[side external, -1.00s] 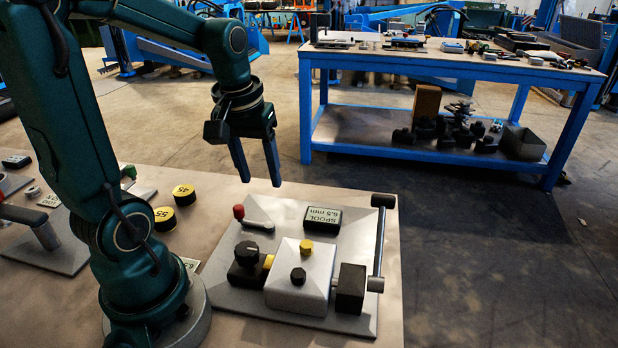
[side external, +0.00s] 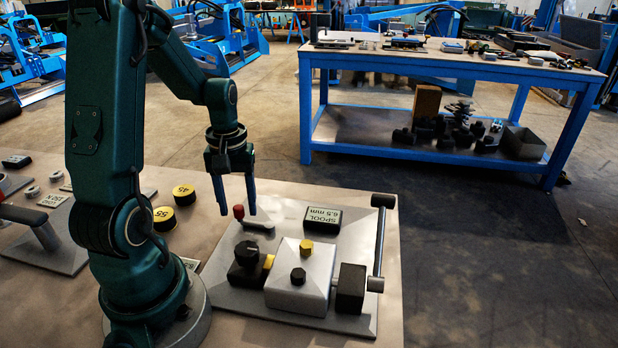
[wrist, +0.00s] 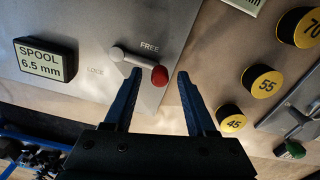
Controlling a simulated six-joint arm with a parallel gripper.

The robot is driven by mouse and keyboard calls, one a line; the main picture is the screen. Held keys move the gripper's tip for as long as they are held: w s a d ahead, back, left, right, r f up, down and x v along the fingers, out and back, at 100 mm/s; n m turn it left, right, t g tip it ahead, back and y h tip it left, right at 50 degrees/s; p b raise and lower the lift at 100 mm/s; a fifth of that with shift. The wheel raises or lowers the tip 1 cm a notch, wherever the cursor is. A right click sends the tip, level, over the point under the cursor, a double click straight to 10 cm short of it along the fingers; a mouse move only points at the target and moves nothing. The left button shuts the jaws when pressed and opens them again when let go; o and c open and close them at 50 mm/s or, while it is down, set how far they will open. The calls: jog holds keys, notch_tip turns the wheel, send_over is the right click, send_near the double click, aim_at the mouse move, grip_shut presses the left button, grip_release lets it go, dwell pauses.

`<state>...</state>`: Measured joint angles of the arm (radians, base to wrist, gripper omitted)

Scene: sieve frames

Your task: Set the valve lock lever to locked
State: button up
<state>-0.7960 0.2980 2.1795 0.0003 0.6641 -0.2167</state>
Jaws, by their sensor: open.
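The valve lock lever has a red knob (side external: 239,211) and a short grey arm (side external: 259,227), at the back left of the grey valve plate (side external: 225,276). In the wrist view the lever arm (wrist: 133,63) runs from its pivot to the red knob (wrist: 159,75), on the side of the FREE mark (wrist: 149,47). The LOCK mark (wrist: 95,71) lies on the other side of the pivot. My gripper (side external: 237,211) is open and points down over the knob. In the wrist view the knob appears between my fingertips (wrist: 160,74); contact cannot be told.
A SPOOL 6.5 mm block (side external: 322,219) sits on the plate beside the lever. The valve body (side external: 300,277) with knobs stands in front, and a bar handle (side external: 379,240) rises at right. Yellow-topped discs (side external: 184,194) lie left of the plate.

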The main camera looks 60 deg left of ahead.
grip_shut()
dwell(1.4)
